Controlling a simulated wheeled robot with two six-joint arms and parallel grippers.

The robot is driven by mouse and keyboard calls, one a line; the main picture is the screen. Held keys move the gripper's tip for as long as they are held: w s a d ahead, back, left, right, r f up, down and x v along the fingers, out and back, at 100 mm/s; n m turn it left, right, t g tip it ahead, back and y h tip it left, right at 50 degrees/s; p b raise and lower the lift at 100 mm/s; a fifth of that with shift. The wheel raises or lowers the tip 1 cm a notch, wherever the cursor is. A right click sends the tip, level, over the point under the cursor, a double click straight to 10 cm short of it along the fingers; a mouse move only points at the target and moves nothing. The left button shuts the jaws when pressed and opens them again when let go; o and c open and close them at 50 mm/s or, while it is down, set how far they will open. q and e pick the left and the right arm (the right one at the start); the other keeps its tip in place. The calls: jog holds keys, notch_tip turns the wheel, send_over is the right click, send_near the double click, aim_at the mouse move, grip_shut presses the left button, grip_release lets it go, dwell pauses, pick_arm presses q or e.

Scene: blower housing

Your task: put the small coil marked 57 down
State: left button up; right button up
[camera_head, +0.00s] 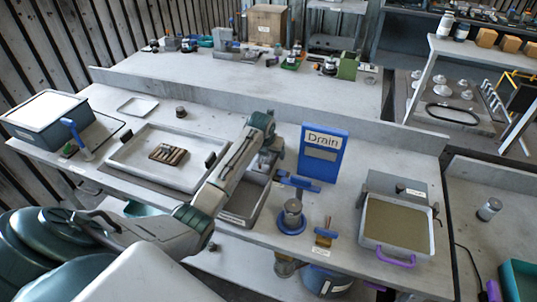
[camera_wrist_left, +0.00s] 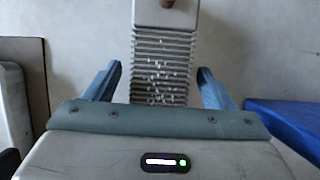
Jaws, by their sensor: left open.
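A grey finned block with a brown knob at its top edge, which looks like the small coil (camera_wrist_left: 165,45), lies between the two blue fingers of my left gripper (camera_wrist_left: 159,72) in the left wrist view. The fingers are open, with a gap visible on each side of the fins. I cannot read a 57 on it. In the head view my left gripper (camera_head: 268,165) points down beside the Drain sign, mostly hidden by its own arm. A grey metal part, probably the coil, shows just below the wrist there. My right gripper is not in view.
A grey trough (camera_head: 237,218) stands below the arm. Right of it are the blue Drain sign (camera_head: 322,152), a blue-based stand (camera_head: 291,222) and a tray with purple handle (camera_head: 364,236). A large tray (camera_head: 126,158) with a brown part lies left.

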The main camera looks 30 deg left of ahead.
pick_arm(q)
jog(key=shift+f, duration=0.15)
jog(key=c, duration=1.1)
jog(key=shift+w+r, duration=0.1)
jog(key=shift+r, duration=0.1)
jog(key=c, duration=0.4)
